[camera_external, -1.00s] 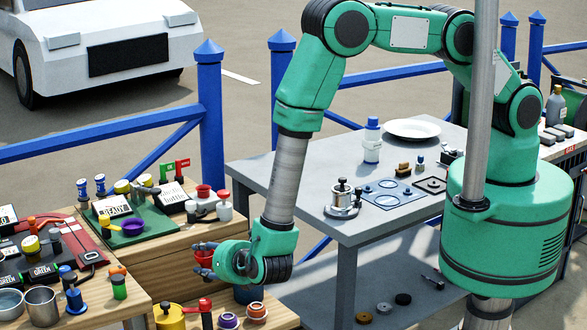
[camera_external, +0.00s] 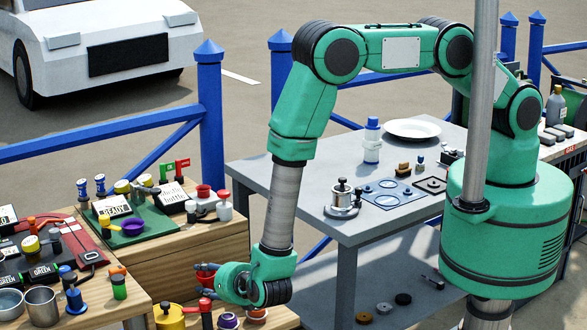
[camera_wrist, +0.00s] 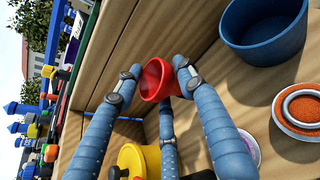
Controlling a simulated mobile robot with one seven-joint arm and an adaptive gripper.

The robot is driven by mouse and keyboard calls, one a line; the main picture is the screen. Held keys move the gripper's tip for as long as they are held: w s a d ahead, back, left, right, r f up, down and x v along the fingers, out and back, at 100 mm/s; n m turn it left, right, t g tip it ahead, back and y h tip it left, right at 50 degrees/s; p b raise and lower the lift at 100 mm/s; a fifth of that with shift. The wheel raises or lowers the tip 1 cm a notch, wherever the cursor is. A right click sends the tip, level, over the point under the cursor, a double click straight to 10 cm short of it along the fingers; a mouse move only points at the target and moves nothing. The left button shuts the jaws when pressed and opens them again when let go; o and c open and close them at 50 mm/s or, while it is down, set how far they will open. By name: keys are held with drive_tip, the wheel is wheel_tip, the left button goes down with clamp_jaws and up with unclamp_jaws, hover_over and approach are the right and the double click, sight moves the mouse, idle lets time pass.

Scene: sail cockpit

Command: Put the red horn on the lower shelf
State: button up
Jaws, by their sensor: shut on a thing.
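The red horn (camera_wrist: 155,80), a cup-like red piece with a flared open mouth, is between the fingers of my gripper (camera_wrist: 155,88) in the wrist view. The fingers are shut on it. In the external view my gripper (camera_external: 207,280) holds the horn (camera_external: 205,277) in front of the wooden step's front face, low over the bottom wooden level (camera_external: 283,317). I cannot tell whether the horn touches that level. The grey table's lower shelf (camera_external: 330,288) is to the right of my gripper.
A blue tub (camera_wrist: 268,30) stands nearby in the wrist view.

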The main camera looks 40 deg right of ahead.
drive_tip(key=shift+f, duration=2.05)
drive_tip(key=o, duration=1.2)
drive_tip(key=shift+f, duration=0.1)
drive_tip(key=shift+o, duration=0.2)
